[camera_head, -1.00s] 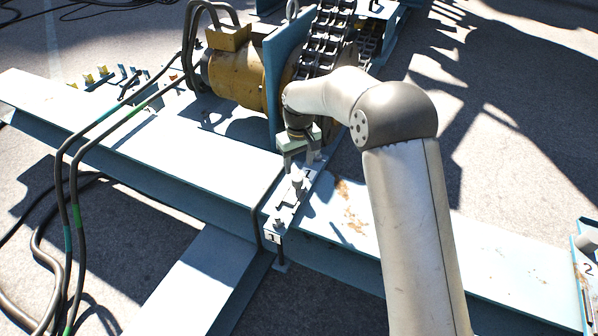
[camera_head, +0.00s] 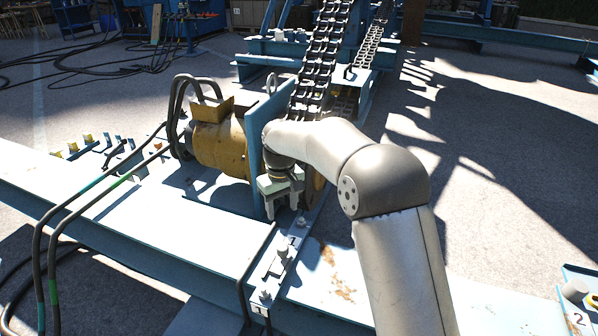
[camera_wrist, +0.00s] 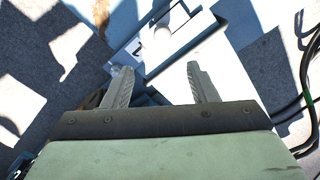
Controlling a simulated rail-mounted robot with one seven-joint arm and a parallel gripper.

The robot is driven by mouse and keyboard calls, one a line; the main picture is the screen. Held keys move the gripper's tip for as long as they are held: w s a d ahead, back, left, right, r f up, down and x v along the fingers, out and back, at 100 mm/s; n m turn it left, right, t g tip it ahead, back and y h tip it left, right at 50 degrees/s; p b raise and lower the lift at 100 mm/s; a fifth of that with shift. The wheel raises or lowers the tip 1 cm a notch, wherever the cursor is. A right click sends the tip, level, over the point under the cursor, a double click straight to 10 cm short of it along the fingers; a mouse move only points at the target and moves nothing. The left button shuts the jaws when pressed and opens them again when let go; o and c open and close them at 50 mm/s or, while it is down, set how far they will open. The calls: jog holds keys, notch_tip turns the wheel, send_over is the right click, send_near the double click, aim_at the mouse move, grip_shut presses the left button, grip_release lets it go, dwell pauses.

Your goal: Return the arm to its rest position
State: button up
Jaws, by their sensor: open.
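My gripper (camera_head: 282,203) is in the middle of the head view, above the light blue beam and in front of the yellow motor. In the wrist view my gripper (camera_wrist: 160,85) shows two grey fingers spread apart with nothing between them. Below it on the beam is a bracket plate (camera_head: 276,262) with several pegs or bolts. The plate also shows in the wrist view (camera_wrist: 165,45), beyond the fingertips. The fingers look apart from it.
The yellow motor (camera_head: 222,148) and a blue upright plate (camera_head: 268,125) stand close behind my gripper. Black cables (camera_head: 42,245) loop over the beam (camera_head: 140,215) at left. A numbered block (camera_head: 577,300) is at lower right. Open pavement (camera_head: 500,190) lies to the right.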

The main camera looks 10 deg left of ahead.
jog(key=s+d+r+m+p, duration=0.2)
jog(key=s+d+r+p, duration=0.35)
jog(key=d+r, duration=0.3)
jog(key=s+d+r+m+p, duration=0.1)
jog(key=s+d+r+p, duration=0.45)
jog(key=d+r, duration=0.3)
jog(key=s+d+r+m+p, duration=0.1)
jog(key=s+d+r+p, duration=0.1)
jog(key=s, duration=0.4)
jog(key=s+d+r+m+p, duration=0.2)
jog(key=s+d+r+p, duration=0.1)
jog(key=s+d+p, duration=0.2)
jog(key=s+d+r+m+p, duration=0.2)
jog(key=s+d, duration=0.3)
jog(key=s, duration=0.4)
jog(key=shift+s+d+r+p, duration=0.2)
jog(key=shift+r+p, duration=0.15)
jog(key=shift+p, duration=0.45)
